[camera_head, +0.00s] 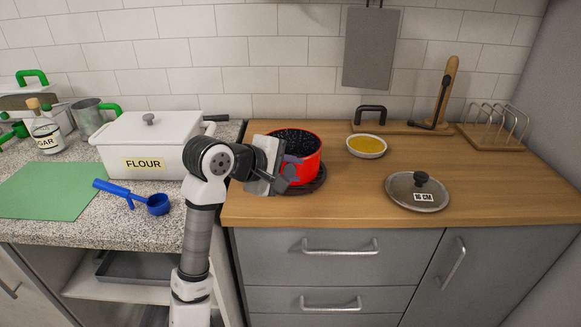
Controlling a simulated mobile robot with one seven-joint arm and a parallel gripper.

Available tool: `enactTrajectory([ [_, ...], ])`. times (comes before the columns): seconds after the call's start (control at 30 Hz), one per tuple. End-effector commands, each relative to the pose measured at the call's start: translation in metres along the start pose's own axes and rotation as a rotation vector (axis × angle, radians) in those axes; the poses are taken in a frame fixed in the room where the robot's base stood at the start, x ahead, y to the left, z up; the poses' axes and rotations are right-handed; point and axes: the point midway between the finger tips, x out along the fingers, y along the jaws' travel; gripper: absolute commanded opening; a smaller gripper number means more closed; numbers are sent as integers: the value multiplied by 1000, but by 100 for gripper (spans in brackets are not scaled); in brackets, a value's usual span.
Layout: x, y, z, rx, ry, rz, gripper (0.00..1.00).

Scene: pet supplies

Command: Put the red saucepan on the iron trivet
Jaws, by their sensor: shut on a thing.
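The red saucepan (309,165) has a dark speckled inside and is upright at the left end of the wooden counter. The dark iron trivet (318,184) shows as a round rim below and around the base of the saucepan. The saucepan is over the trivet; I cannot tell whether it rests on it or is slightly above. My gripper (284,176) is at the saucepan's left front side, shut on it. The gripper and wrist hide the saucepan's left side, its handle and part of the trivet.
A yellow-filled bowl (366,147) and a glass lid (417,192) marked 16 CM lie to the right. A white flour bin (150,145) and a blue scoop (157,204) are left of my arm. A toast rack (492,134) stands at far right. The counter's front right is clear.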

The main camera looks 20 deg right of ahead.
Motion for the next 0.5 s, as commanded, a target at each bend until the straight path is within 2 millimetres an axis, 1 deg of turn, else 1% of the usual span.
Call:
enactTrajectory([
  [0.17,-1,1,0,3,1,4,0],
  [0.2,0,0,0,0,0,0,28],
  [0.33,0,0,0,0,0,0,45],
  [0.5,0,0,0,0,0,0,46],
])
